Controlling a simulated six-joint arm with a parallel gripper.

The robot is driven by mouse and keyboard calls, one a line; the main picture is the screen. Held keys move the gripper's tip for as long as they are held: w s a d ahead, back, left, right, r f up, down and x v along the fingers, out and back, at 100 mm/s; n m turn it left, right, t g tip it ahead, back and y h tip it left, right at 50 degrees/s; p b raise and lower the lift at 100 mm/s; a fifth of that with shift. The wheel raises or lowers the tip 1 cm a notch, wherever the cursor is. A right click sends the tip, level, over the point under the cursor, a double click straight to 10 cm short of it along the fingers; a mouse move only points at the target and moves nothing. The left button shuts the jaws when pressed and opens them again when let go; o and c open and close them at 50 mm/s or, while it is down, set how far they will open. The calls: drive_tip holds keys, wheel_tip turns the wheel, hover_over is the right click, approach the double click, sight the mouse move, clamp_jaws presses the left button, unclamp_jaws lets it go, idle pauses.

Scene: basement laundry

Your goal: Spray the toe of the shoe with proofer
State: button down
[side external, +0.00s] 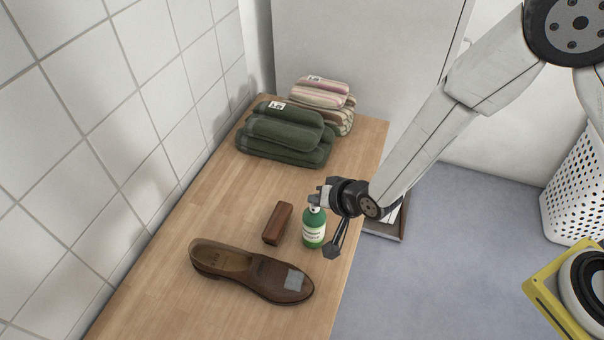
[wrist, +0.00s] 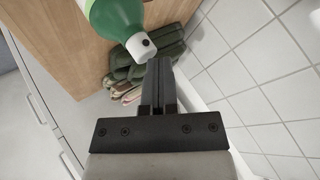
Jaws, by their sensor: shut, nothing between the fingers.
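A brown leather shoe (side external: 225,262) lies on the wooden bench, its toe pointing right. A grey square patch (side external: 294,279) shows on the toe. A green bottle (side external: 314,232) with a pale label stands upright behind the toe; its upper part is partly covered by my gripper. In the wrist view the bottle (wrist: 112,14) shows a white top with a dark nozzle, near my fingertips. My gripper (side external: 333,251) is shut and empty, its fingers pointing down just right of the bottle. The shut fingers also show in the wrist view (wrist: 160,65). I cannot tell whether they touch the bottle.
A reddish-brown block (side external: 278,223) lies left of the bottle. Folded green towels (side external: 283,137) and striped towels (side external: 322,95) are stacked at the back of the bench (side external: 205,207). A tiled wall bounds the left. The bench's right edge is close to the bottle.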

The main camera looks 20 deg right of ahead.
drive_tip(key=shift+r, duration=0.9)
drive_tip(key=shift+r, duration=0.1)
drive_tip(key=shift+r, duration=2.9)
idle(0.5)
drive_tip(key=shift+r, duration=1.4)
drive_tip(key=shift+f, duration=0.1)
drive_tip(key=shift+f, duration=4.3)
